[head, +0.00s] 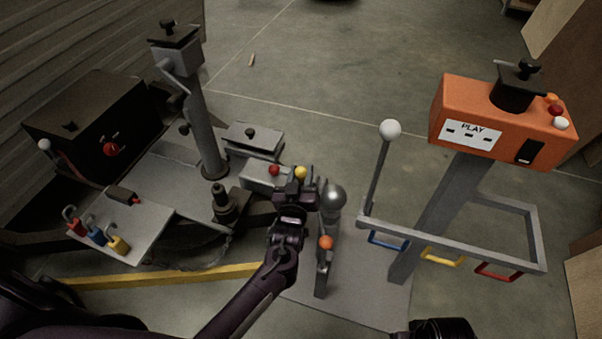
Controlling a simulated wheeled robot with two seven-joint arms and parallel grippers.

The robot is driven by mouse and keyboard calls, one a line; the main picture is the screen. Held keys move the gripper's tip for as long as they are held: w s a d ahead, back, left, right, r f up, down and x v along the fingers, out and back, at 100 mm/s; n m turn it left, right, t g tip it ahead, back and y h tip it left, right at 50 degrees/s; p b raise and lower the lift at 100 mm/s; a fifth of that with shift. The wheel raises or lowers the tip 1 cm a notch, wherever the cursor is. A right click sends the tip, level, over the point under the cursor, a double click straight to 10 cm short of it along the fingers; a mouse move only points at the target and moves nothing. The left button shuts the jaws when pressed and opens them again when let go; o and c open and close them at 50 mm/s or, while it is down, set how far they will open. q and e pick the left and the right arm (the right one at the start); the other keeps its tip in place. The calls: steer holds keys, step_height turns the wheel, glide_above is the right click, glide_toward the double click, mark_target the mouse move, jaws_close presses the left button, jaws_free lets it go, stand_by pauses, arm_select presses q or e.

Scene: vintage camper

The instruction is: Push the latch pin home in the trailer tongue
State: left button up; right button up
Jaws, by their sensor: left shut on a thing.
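The trailer tongue is the grey metal assembly at the left of centre in the head view, with a grey coupler block (258,178) at its front end. A red knob (274,170) and a yellow knob (301,172) show at the block. My left gripper (297,182) is at the block's right end, shut at the yellow-knobbed part, just left of the silver hitch ball (334,194). The gripper hides its grip and the pin's shaft, so I cannot tell how deep the pin sits. A black part of my right arm shows at the bottom edge; its jaws are not clear.
An orange box (485,120) tops a grey post at right, with a white-knobbed lever (378,175) and a rail beside it. An orange-knobbed lever (326,243) stands below the ball. Padlocks (97,235) lie on a plate at left. Floor behind is open.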

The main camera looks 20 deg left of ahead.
arm_select(q)
steer(key=shift+f+b, duration=0.9)
steer(key=shift+f, duration=0.3)
arm_select(e)
steer(key=shift+f, duration=0.95)
arm_select(q)
steer(key=o, duration=1.1)
arm_select(e)
steer(key=shift+r, duration=0.1)
